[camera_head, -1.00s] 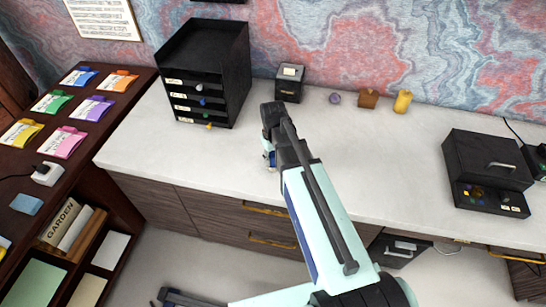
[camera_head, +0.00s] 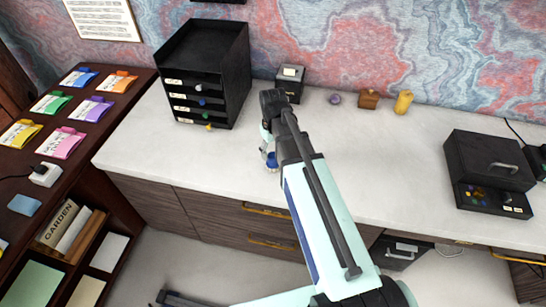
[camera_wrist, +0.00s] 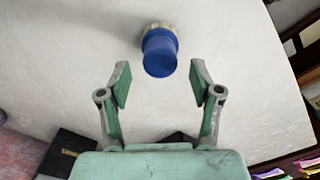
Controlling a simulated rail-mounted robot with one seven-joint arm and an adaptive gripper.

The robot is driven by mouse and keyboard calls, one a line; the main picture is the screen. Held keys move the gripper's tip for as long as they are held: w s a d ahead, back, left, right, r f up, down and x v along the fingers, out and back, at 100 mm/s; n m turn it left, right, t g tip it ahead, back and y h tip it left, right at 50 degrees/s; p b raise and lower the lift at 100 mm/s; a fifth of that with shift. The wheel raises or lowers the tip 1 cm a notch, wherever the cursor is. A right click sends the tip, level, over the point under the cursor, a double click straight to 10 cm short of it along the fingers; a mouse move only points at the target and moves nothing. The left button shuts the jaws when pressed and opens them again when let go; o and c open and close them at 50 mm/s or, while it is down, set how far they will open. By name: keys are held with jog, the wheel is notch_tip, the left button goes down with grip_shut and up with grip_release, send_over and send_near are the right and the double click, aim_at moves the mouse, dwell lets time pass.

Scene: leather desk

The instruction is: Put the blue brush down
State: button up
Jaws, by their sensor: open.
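The blue brush (camera_wrist: 160,54) stands on the white desk top, with a pale band showing at its far end in the wrist view. It also shows in the head view as a small blue shape (camera_head: 272,160), partly hidden by my arm. My gripper (camera_wrist: 160,78) is open, its two green-padded fingers apart on either side below the brush in the wrist view. The fingers do not touch the brush, and nothing is held. In the head view the gripper is mostly hidden behind my wrist.
A black drawer rack (camera_head: 207,75) and a small black box (camera_head: 290,82) stand behind. A purple ball (camera_head: 335,99), a brown block (camera_head: 368,98) and a yellow cylinder (camera_head: 403,102) line the wall. A black case (camera_head: 487,170) is at right. The desk between is clear.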

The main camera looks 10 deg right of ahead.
aim_at(273, 155)
notch_tip(273, 155, up, 8)
jog(key=b, duration=0.1)
jog(key=shift+f, duration=0.2)
dwell(0.5)
